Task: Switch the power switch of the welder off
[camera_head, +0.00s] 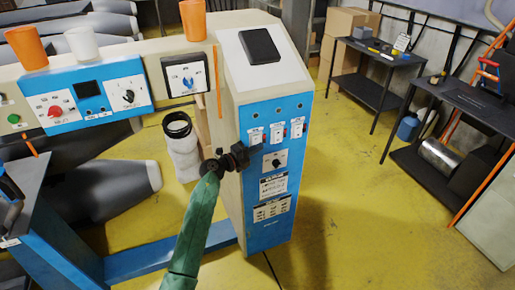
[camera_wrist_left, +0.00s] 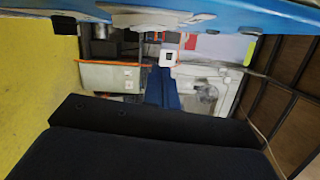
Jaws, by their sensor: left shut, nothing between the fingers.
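The welder (camera_head: 265,235) is a tall white cabinet with a blue front panel, in the middle of the head view. A black rotary knob (camera_head: 276,161) on a white plate sits on this panel, below a row of small white switches (camera_head: 276,133). I cannot tell which one is the power switch. My left gripper (camera_head: 257,148) is shut and empty, just left of the knob and below the left switch. Whether it touches the panel is unclear. In the left wrist view its dark fingers (camera_wrist_left: 150,145) fill the bottom. My right gripper is not in view.
A control box (camera_head: 95,92) with a red knob joins the welder's left side, with orange and white cups (camera_head: 26,48) on top. A white container (camera_head: 182,150) stands behind. Black tables (camera_head: 375,55) line the right. The yellow floor (camera_head: 350,200) right of the welder is clear.

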